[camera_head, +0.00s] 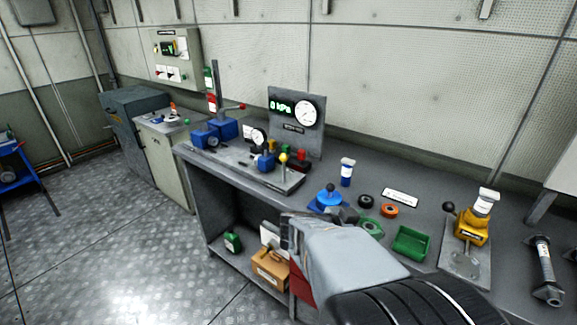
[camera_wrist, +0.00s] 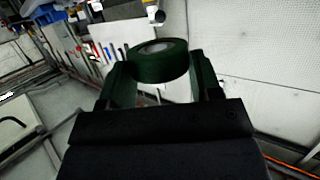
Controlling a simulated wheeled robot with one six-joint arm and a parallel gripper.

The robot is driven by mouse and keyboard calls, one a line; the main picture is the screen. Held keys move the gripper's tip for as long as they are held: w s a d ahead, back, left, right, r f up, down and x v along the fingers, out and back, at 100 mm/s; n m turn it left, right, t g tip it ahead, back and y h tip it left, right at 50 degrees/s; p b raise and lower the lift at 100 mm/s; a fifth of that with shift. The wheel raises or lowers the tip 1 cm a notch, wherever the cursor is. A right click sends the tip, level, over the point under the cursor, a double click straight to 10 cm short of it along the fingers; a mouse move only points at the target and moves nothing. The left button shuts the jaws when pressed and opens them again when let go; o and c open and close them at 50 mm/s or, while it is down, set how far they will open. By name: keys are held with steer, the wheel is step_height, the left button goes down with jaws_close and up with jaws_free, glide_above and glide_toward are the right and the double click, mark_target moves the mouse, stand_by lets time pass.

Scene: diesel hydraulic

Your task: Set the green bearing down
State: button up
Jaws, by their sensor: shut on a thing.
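My gripper (camera_wrist: 160,82) is shut on the green bearing (camera_wrist: 158,62), a dark green ring with a pale centre, in the wrist view. The bearing sits between the two fingers near their tips, and no surface shows directly touching it. In the head view my arm reaches in from the lower right over the front of the workbench (camera_head: 345,165).
An orange ring (camera_head: 390,210), a black ring (camera_head: 366,201) and a green tray (camera_head: 411,243) are close together on the bench. A blue lever device (camera_head: 328,198) stands left of them, and a yellow pump (camera_head: 470,230) stands right. Bare bench top shows around the white label (camera_head: 401,197).

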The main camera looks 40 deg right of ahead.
steer(key=shift+r, duration=0.2)
steer(key=w+r+n+t, duration=0.4)
steer(key=w+n+t, duration=0.15)
steer(key=w, duration=0.45)
steer(key=w+a+f+n+t+y, duration=0.2)
steer(key=w+a+f+n+t, duration=0.15)
steer(key=w, duration=0.25)
steer(key=w+a+f+n+t+y, duration=0.1)
steer(key=w+a+f+n+t, duration=0.15)
steer(key=w+t, duration=0.3)
steer(key=w+a+f+n+t+y+p, duration=0.1)
steer(key=w+a+f+n+t+y, duration=0.1)
steer(key=w+a+f+n+y, duration=0.35)
steer(key=w+a+f+n+t+y, duration=0.2)
steer(key=a+f+y, duration=0.1)
steer(key=a+f, duration=0.55)
steer(key=s+a+f+n+y, duration=0.1)
steer(key=s+a+f, duration=0.2)
steer(key=f, duration=0.3)
steer(key=s+a+f+n+y, duration=0.1)
steer(key=s+a+f, duration=0.2)
steer(key=f, duration=0.4)
steer(key=shift+s+f, duration=0.15)
steer(key=shift+f, duration=0.05)
